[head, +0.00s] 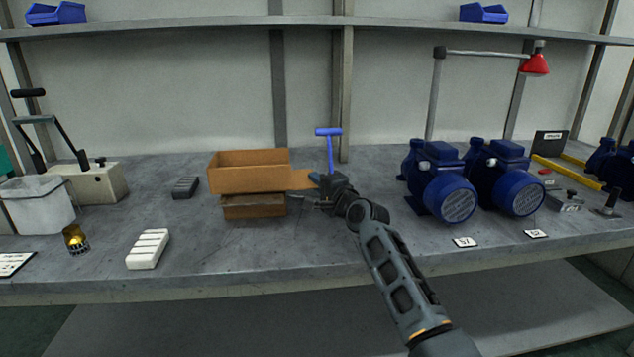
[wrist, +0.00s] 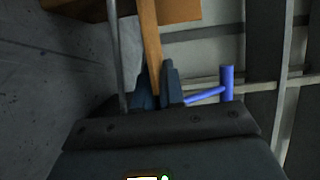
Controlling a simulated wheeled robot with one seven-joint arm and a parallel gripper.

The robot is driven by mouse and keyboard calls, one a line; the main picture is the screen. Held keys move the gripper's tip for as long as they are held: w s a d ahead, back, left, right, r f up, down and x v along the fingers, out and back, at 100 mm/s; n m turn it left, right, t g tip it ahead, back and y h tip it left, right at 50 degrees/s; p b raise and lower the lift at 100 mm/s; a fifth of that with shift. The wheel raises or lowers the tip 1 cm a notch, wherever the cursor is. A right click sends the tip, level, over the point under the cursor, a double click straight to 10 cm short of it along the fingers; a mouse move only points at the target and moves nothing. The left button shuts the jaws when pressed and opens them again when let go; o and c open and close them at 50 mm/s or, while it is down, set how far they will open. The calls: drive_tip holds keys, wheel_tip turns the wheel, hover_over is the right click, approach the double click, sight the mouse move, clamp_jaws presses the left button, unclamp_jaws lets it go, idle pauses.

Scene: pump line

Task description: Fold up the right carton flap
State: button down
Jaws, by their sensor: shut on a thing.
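The open brown carton (head: 248,181) stands on a brown box-like base (head: 253,207) in the middle of the bench. Its right flap (head: 302,179) sticks out to the right, about level, at the carton's right side. My gripper (head: 316,182) is at the flap's outer end, shut on it. In the wrist view the flap (wrist: 150,45) shows nearly edge-on as a brown strip running between the two fingers (wrist: 157,92). The fingers hide its outer end. Part of the carton (wrist: 178,10) shows at the top of that view.
A blue T-handle (head: 329,148) stands close behind my gripper. Blue pumps (head: 445,182) stand to the right. A white block (head: 148,249), a dark grey block (head: 185,187) and a brass part (head: 75,239) lie left. The bench front is mostly clear.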

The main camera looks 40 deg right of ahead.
sight(302, 182)
drive_tip(key=r+n+p, duration=0.1)
drive_tip(key=p, duration=0.2)
drive_tip(key=r+n+g+p, duration=0.1)
drive_tip(key=r+n+p, duration=0.1)
drive_tip(key=p, duration=0.1)
drive_tip(key=shift+w+a+g, duration=0.1)
drive_tip(key=shift+a+g, duration=0.1)
drive_tip(key=shift+g, duration=0.1)
drive_tip(key=n+p, duration=0.1)
drive_tip(key=p, duration=0.1)
drive_tip(key=r+n+g+p, duration=0.1)
drive_tip(key=p, duration=0.1)
drive_tip(key=shift+w+a+r+n, duration=0.2)
drive_tip(key=shift+a+n, duration=0.1)
drive_tip(key=n+p, duration=0.1)
drive_tip(key=a+r+n+g+h+p, duration=0.1)
drive_tip(key=p, duration=0.1)
drive_tip(key=shift+w+n, duration=0.3)
drive_tip(key=shift+w, duration=0.05)
drive_tip(key=shift+w+a+r+n+g+h+p, duration=0.25)
drive_tip(key=shift+a+n+g, duration=0.1)
drive_tip(key=shift+n, duration=0.2)
drive_tip(key=shift+w+a+r+n+g+h+p, duration=0.15)
drive_tip(key=shift+a+n+g+h+p, duration=0.15)
drive_tip(key=shift+n, duration=0.25)
drive_tip(key=c, duration=1.6)
unclamp_jaws()
drive_tip(key=shift+f, duration=0.1)
